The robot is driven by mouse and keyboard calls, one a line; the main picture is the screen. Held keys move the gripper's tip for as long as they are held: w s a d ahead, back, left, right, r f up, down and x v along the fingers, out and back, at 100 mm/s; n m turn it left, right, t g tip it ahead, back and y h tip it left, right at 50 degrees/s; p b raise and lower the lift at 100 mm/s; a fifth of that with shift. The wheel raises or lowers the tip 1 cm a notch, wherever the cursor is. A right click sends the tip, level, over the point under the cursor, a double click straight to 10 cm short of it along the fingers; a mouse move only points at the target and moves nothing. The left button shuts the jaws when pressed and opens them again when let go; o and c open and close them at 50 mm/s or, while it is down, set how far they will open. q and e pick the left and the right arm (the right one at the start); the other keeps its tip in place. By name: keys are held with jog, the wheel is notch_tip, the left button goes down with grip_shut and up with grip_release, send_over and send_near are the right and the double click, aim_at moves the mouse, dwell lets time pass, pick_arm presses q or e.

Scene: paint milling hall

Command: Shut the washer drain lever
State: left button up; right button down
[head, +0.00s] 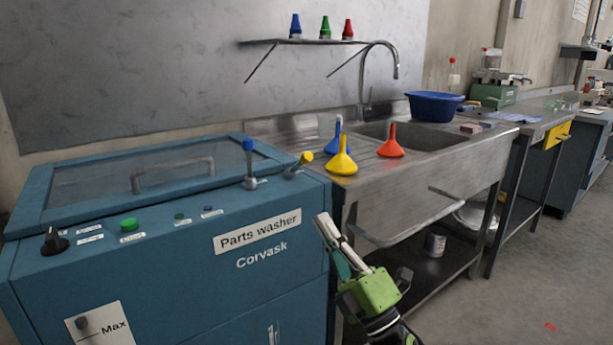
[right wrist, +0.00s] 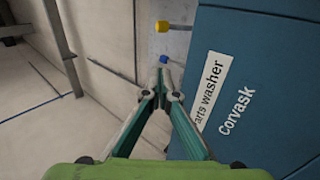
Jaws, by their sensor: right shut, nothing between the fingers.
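The blue parts washer (head: 190,260) has two levers on its top near the right end. One lever has a blue knob (head: 248,146) and stands upright. The other has a yellow knob (head: 305,158) and leans to the right. I cannot tell from any marking which is the drain lever. My right gripper (head: 321,220) is shut and empty, below and apart from the levers, by the washer's right front corner. In the right wrist view the blue knob (right wrist: 163,58) shows just beyond the fingertips and the yellow knob (right wrist: 162,27) farther off. My left gripper is not in view.
A steel sink bench (head: 430,185) stands right of the washer, with a yellow funnel (head: 342,164), a red funnel (head: 391,148), a blue funnel and a blue basin (head: 434,106). A can (head: 435,243) sits on its lower shelf.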

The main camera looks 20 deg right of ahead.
aim_at(298, 166)
jog(key=w+r, duration=0.6)
jog(key=w, duration=0.3)
jog(key=shift+w+a+r+p, duration=0.25)
jog(key=shift+r+p, duration=0.1)
